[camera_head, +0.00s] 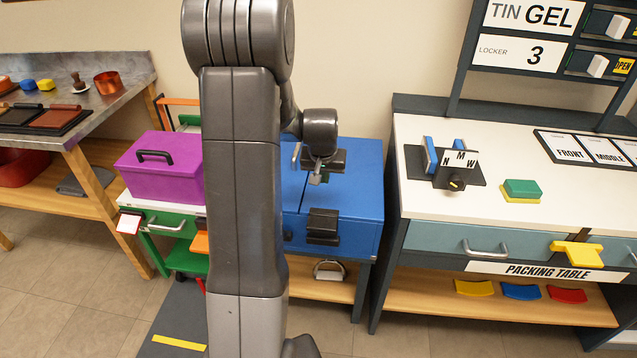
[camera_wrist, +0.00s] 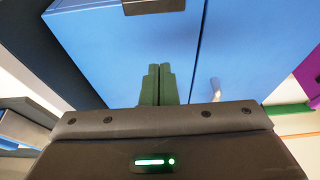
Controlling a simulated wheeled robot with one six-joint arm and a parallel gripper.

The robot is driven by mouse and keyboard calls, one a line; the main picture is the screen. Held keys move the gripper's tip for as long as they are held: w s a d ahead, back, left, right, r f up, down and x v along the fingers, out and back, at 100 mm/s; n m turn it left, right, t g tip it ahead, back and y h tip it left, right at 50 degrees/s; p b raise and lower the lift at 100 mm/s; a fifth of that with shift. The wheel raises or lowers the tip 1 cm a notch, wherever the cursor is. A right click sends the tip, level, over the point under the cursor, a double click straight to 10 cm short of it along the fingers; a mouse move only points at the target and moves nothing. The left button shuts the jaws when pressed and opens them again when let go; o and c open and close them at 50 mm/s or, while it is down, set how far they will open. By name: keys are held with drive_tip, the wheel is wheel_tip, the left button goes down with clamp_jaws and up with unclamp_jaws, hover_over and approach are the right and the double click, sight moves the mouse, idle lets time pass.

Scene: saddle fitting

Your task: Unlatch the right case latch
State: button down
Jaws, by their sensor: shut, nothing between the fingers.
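The blue case (camera_head: 352,196) stands in the middle, partly hidden behind my arm. A dark latch block (camera_head: 323,226) sits at its front edge, just right of my arm. Part of a dark latch also shows at the top edge of the wrist view (camera_wrist: 155,6). Any latch further left is hidden by my arm. My gripper (camera_head: 315,179) is over the blue top, behind the front latch and apart from it. Its two fingers are together and empty in the wrist view (camera_wrist: 158,84). I cannot tell whether the fingertips touch the top.
A small grey handle (camera_wrist: 214,90) stands beside the seam in the blue top. A purple case (camera_head: 165,172) is left of my arm. The white packing table (camera_head: 430,216) stands close on the right, with a black dial block (camera_head: 455,172) on it.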

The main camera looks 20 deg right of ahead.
sight(325, 207)
drive_tip(key=shift+w+d, duration=0.25)
drive_tip(key=shift+d, duration=0.05)
drive_tip(key=x, duration=1)
drive_tip(key=shift+f, duration=0.15)
drive_tip(key=shift+s+a+r, duration=0.1)
drive_tip(key=shift+s+a, duration=0.3)
drive_tip(key=shift+s, duration=0.15)
drive_tip(key=shift+s+a+r, duration=0.15)
drive_tip(key=shift+s+a, duration=0.2)
drive_tip(key=shift+s, duration=0.2)
drive_tip(key=shift+s+a+p, duration=0.3)
drive_tip(key=shift+s+a, duration=0.05)
drive_tip(key=shift+s, duration=0.25)
drive_tip(key=shift+s+a+f+b, duration=0.1)
drive_tip(key=shift+f+b, duration=0.05)
drive_tip(key=shift+b, duration=0.7)
